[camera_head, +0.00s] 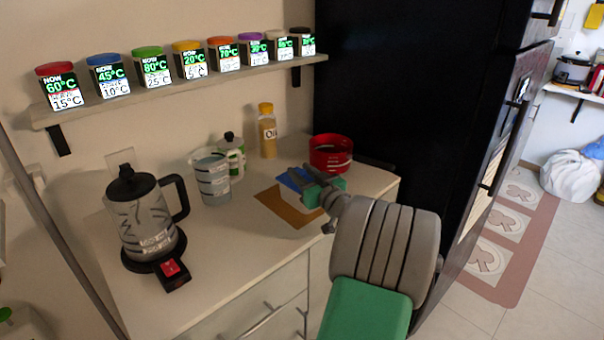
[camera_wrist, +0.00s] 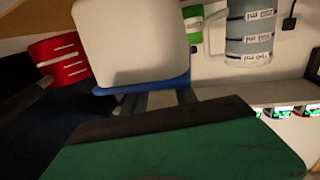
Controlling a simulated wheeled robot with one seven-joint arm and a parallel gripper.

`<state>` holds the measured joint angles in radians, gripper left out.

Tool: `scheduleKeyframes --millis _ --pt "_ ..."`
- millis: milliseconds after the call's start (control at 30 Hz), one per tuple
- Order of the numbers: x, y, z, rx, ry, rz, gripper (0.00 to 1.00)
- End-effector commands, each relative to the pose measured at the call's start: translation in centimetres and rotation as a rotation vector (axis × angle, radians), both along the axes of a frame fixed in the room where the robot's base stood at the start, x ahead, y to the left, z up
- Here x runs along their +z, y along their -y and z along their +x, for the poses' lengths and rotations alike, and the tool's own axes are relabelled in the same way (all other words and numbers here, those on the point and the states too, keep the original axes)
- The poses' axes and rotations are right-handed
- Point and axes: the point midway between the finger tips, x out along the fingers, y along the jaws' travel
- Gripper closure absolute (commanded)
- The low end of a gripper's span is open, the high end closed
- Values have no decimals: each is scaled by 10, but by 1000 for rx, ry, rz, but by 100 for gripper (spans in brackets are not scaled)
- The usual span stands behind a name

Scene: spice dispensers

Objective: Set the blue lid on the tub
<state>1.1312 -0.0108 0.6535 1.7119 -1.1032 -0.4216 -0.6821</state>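The white tub (camera_wrist: 130,42) fills the upper middle of the wrist view, which looks upside down. The blue lid (camera_wrist: 150,87) shows as a band along the tub's rim. In the head view the lid (camera_head: 288,182) is at the top of the tub (camera_head: 297,201), which is largely hidden by my gripper. My gripper (camera_head: 300,178) is at the lid, with its fingers reaching over it from the right. The fingertips are partly hidden, so I cannot tell whether they grip the lid, or whether it is fully seated.
A brown board (camera_head: 302,219) lies under the tub. A kettle (camera_head: 148,220) is at left.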

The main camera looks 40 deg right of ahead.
Motion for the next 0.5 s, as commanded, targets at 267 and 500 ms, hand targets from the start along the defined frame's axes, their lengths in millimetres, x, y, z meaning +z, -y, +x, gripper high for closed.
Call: scheduleKeyframes --millis 267,500 --pt "0 0 0 0 0 0 51" --pt "7 0 0 0 -1 1 51"
